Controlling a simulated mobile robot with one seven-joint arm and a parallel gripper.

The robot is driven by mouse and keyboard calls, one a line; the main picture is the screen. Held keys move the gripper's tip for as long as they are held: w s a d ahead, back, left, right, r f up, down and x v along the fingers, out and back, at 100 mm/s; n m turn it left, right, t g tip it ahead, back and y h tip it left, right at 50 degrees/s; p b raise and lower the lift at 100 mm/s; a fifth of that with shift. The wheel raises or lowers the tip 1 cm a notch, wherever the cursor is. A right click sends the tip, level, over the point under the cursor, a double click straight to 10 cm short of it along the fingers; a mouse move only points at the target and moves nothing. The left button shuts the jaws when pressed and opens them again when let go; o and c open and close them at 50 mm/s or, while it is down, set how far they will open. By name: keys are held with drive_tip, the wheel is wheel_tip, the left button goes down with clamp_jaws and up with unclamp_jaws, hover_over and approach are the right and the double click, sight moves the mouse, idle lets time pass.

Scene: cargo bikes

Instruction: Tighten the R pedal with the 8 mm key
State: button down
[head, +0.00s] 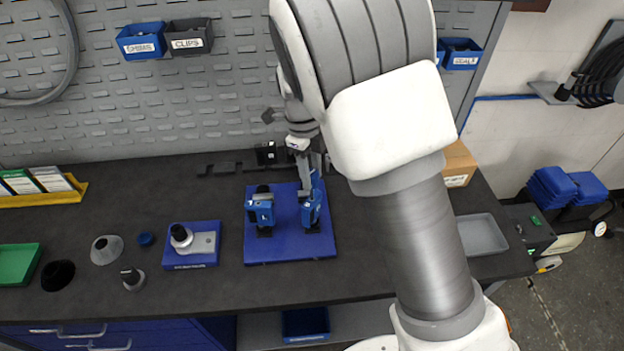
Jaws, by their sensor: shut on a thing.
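A blue mat (290,254) on the dark bench carries two blue pedal units. The left unit (262,210) has a pale label, and the R pedal (312,208) stands to its right. My gripper (299,145) is above and behind the R pedal, partly hidden by my arm. It is shut on a slim grey piece, seemingly the 8 mm key (305,172), which points down toward the top of the R pedal. I cannot tell whether the key's lower end touches or is seated in the pedal.
Dark holders (268,155) stand behind the mat. A blue stand (190,246) with a grey-white part is left of it, near several loose cones and knobs. A grey tray (481,235) and a cardboard box (458,165) lie right of my arm. The bench front is clear.

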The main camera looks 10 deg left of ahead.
drive_tip(key=n, duration=0.4)
drive_tip(key=shift+t+b, duration=0.3)
drive_tip(key=shift+b, duration=0.05)
drive_tip(key=n, duration=0.3)
drive_tip(key=shift+n+b, duration=0.4)
drive_tip(key=n+b, duration=0.1)
drive_tip(key=n, duration=0.2)
drive_tip(key=shift+d+n+t, duration=0.1)
drive_tip(key=shift+n+t, duration=0.2)
drive_tip(key=shift+t, duration=0.1)
drive_tip(key=n+b, duration=0.1)
drive_tip(key=n, duration=0.3)
drive_tip(key=shift+n, duration=0.3)
drive_tip(key=shift+f+b, duration=0.35)
drive_tip(key=shift+f, duration=0.05)
